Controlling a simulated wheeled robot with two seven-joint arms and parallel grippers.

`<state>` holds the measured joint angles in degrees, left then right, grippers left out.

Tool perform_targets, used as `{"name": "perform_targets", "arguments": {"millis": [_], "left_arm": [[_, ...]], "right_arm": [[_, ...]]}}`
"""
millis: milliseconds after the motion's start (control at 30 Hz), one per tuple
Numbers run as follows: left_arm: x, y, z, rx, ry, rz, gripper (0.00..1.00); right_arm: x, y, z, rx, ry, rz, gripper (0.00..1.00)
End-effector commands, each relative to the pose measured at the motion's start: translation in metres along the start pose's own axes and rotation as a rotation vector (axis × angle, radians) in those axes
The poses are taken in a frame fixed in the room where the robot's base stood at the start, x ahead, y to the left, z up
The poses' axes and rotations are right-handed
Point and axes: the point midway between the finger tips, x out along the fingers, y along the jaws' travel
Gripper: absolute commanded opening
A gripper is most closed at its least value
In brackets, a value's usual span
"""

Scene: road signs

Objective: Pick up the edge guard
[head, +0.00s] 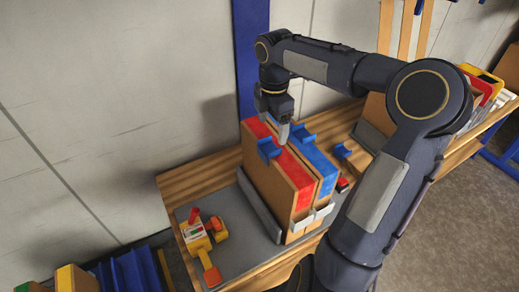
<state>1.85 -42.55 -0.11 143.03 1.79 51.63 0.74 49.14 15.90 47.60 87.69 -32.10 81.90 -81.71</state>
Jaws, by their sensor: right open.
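Small blue channel-shaped pieces look like edge guards. One blue piece (268,149) sits on the top edge of the red-topped panel. Another blue piece (302,136) sits on the blue-topped panel, and a third (342,151) is farther right, near the table's back. I cannot tell from the picture which one the task means. My right gripper (284,138) points down just above the red-topped panel, between the first two blue pieces. It is open and holds nothing that I can see; its fingers are small and partly hidden. My left gripper is not in view.
The red-topped panel (294,178) and blue-topped panel (318,165) stand upright in a grey holder (261,211) on the wooden table (200,176). A yellow and red tool (197,238) lies at left. A blue post (251,60) rises behind. My right arm hides the table's right side.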

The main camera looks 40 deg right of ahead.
Motion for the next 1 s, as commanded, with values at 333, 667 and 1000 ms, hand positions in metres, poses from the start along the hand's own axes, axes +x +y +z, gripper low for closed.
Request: {"name": "perform_targets", "arguments": {"millis": [333,667,1000], "left_arm": [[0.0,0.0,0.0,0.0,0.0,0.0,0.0],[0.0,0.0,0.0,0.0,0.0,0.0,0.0],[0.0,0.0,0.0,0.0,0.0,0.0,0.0]], "right_arm": [[0.047,-0.002,-0.01,0.002,0.002,-0.002,0.82],[0.056,-0.002,-0.01,0.002,0.0,0.002,0.82],[0.055,-0.002,-0.01,0.002,0.001,0.001,0.39]]}}
